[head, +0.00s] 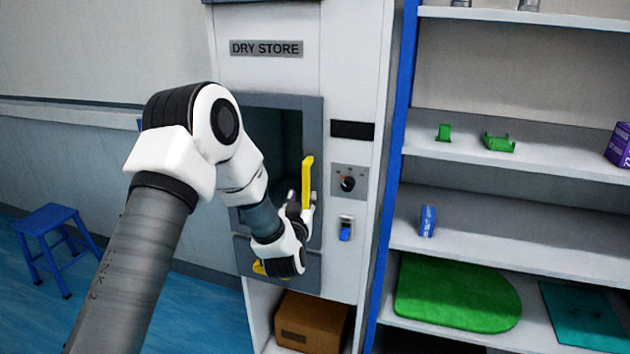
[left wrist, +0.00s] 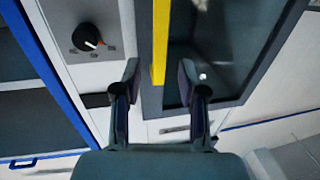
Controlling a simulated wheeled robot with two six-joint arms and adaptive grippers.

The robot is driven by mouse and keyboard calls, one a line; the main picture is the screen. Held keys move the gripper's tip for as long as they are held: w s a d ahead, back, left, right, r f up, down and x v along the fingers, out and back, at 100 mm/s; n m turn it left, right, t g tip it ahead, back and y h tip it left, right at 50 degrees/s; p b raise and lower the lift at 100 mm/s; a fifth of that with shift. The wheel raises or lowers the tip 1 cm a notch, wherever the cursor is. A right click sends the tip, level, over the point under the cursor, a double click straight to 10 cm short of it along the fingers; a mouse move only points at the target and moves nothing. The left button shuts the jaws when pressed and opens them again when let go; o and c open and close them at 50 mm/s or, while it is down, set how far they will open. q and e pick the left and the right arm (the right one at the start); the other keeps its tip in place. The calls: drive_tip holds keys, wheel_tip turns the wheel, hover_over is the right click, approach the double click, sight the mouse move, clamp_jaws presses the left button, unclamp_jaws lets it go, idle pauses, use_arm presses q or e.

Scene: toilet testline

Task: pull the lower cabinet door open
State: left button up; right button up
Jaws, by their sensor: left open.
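The tall white cabinet (head: 355,65) bears a DRY STORE label. Its grey-framed door (head: 313,108) has a dark glass pane and looks closed; it also shows in the left wrist view (left wrist: 265,70). A vertical yellow handle (head: 307,180) stands on the door's right side. My left gripper (head: 302,208) is at the handle's lower end. In the left wrist view, the open fingers (left wrist: 159,82) lie on either side of the yellow handle (left wrist: 160,40), with gaps to both. My arm hides part of the door. My right gripper is out of view.
A second yellow handle (head: 260,268) shows partly below my left gripper, on a grey lower panel (head: 308,268). A cardboard box (head: 312,322) sits in the open bay underneath. Right of the door are a knob (head: 348,183) and blue switch (head: 345,232). Blue-posted shelving (head: 398,120) stands right; a blue stool (head: 48,220) left.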

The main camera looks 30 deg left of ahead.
sight(306, 189)
use_arm(q)
drive_tip(key=p+x, duration=0.1)
drive_tip(key=x, duration=0.6)
drive_tip(key=shift+f+p, duration=0.2)
drive_tip(key=shift+p, duration=0.2)
drive_tip(key=shift+w, duration=0.1)
drive_tip(key=shift+c, duration=0.3)
clamp_jaws()
